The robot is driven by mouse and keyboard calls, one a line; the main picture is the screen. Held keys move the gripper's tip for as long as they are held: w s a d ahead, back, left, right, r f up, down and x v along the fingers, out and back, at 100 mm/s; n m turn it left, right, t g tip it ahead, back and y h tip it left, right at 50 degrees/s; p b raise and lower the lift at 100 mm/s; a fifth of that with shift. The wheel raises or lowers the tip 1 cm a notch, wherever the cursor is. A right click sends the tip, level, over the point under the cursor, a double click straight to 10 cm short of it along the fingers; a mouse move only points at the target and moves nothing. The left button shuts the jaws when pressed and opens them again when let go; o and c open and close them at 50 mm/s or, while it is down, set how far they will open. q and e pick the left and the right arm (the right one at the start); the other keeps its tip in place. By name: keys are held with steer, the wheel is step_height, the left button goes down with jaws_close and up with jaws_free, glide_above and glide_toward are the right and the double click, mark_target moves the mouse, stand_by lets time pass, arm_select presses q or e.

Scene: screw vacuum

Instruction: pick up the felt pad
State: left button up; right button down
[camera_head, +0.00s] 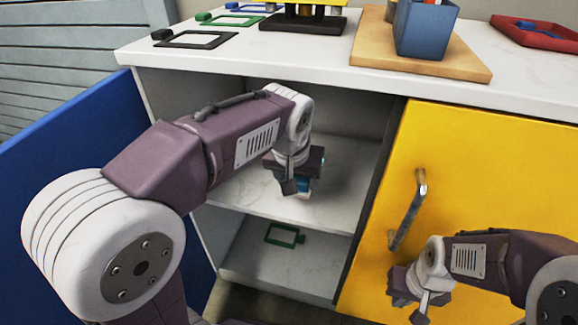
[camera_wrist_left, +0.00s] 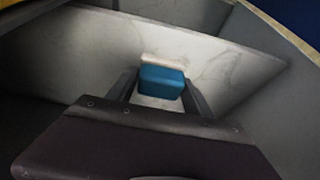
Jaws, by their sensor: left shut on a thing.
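The felt pad (camera_wrist_left: 162,81) is a small blue block with a pale layer along its far side, seen between the two fingers in the left wrist view. It also shows in the head view as a bit of blue (camera_head: 303,185) at the fingertips, partly hidden by the gripper. My left gripper (camera_head: 298,187) reaches into the open cabinet and is shut on the felt pad at the middle shelf (camera_head: 345,190). I cannot tell whether the pad touches the shelf. My right gripper (camera_head: 422,305) is in front of the yellow door, away from the pad; its finger gap is unclear.
The blue door (camera_head: 60,160) stands open at left; the yellow door (camera_head: 480,170) with a metal handle (camera_head: 408,210) is at right. A green frame (camera_head: 284,235) lies on the lower shelf. The countertop holds frames, a wooden board (camera_head: 380,50), a blue cup (camera_head: 425,28) and a red tray (camera_head: 540,33).

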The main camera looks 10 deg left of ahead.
mark_target(307, 190)
arm_select(q)
steer(key=s+d+r+p, duration=0.2)
steer(key=s+r, duration=0.1)
steer(key=shift+s+d, duration=0.25)
steer(key=shift+d, duration=0.1)
steer(key=shift+s+d+r, duration=0.25)
steer(key=shift+s+d, duration=0.2)
steer(key=shift+s, duration=0.2)
